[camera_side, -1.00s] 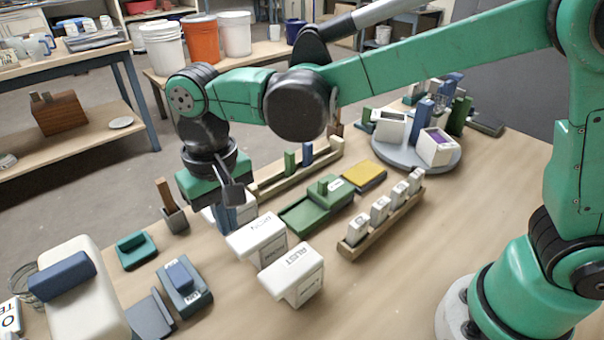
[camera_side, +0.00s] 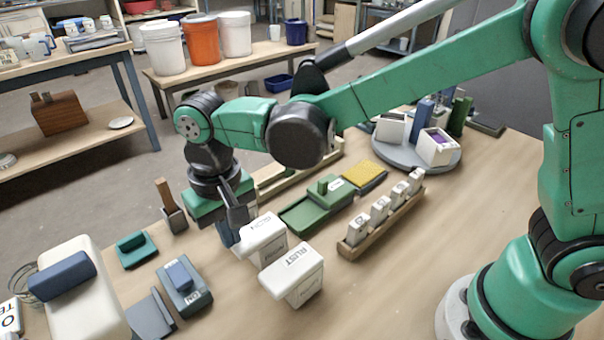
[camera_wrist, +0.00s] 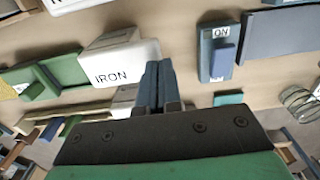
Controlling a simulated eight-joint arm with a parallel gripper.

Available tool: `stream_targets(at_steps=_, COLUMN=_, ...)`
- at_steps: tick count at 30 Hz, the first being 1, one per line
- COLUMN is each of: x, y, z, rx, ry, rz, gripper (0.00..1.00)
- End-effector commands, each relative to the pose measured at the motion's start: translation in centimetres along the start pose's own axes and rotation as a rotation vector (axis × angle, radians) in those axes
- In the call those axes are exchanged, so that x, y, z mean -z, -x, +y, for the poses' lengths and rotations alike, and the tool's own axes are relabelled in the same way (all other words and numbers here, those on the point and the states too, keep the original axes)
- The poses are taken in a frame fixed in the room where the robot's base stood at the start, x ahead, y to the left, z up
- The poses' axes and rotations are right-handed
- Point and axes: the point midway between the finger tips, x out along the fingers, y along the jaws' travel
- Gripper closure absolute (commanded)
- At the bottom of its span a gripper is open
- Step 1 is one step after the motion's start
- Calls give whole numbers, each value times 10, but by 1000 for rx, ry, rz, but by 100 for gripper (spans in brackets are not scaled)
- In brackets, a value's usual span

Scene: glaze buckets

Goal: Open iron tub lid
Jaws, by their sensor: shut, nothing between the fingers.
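The iron tub (camera_side: 266,250) is a white box with a pale overhanging lid (camera_side: 262,226), standing behind and left of the rust tub. Its lid looks seated. In the wrist view the iron tub (camera_wrist: 120,65) shows the word IRON, just left of my fingers. My gripper (camera_side: 229,238) points down at the tub's left side, its blue-grey fingers partly hidden in the side view. In the wrist view my gripper (camera_wrist: 158,80) has its fingers together with nothing between them. I cannot tell whether they touch the lid edge.
The rust tub (camera_side: 292,275) stands close in front. A green block tray (camera_side: 318,207) and a wooden rack of small white jars (camera_side: 382,218) lie to the right. A blue-grey ON switch box (camera_side: 184,287) and a white machine (camera_side: 82,295) are at left. The front right table is clear.

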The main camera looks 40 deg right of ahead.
Motion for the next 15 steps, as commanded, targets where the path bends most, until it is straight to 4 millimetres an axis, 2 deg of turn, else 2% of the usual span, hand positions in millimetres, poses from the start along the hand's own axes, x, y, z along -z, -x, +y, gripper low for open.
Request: stream_targets(at_steps=15, x=0, y=-16, z=0, rx=-1, ry=-1, rz=0, gripper=100)
